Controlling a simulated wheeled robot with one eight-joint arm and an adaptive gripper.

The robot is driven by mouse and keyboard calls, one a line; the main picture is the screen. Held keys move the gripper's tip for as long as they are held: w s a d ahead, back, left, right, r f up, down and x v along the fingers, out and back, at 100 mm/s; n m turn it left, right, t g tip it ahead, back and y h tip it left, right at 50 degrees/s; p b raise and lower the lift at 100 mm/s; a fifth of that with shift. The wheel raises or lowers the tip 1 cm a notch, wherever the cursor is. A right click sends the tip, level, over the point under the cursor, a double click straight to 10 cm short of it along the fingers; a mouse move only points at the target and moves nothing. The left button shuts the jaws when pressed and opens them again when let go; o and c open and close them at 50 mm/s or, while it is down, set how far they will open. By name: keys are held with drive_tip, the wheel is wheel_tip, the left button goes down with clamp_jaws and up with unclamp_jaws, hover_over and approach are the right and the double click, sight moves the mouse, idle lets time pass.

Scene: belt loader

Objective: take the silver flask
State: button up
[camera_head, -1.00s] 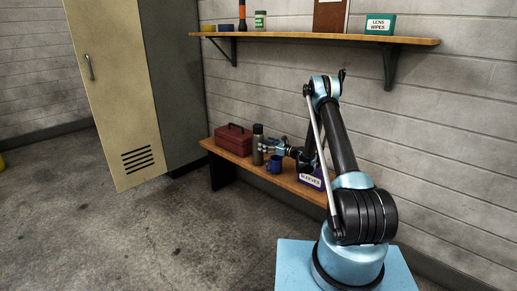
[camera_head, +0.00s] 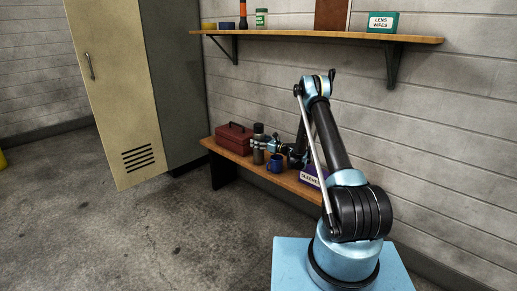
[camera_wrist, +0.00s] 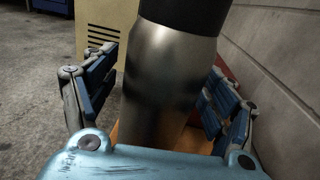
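The silver flask (camera_wrist: 165,80) has a dark cap and stands upright on the low wooden bench (camera_head: 225,152). In the head view the flask (camera_head: 258,157) is partly covered by my gripper (camera_head: 262,143). In the wrist view the flask fills the space between the two blue-padded fingers of my gripper (camera_wrist: 160,98). The fingers are open on either side of it. A gap shows between the left finger and the flask. The right finger lies close to the flask, and I cannot tell whether it touches.
A red toolbox (camera_head: 234,138) stands left of the flask. A blue mug (camera_head: 275,164) stands just right of it, near the front edge. A purple sleeves box (camera_head: 311,177) is farther right. A wall shelf (camera_head: 320,37) hangs above, and a locker (camera_head: 115,90) stands left.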

drive_tip(key=shift+d, duration=0.15)
drive_tip(key=c, duration=1.1)
drive_tip(key=shift+w, duration=0.1)
drive_tip(key=shift+c, duration=0.2)
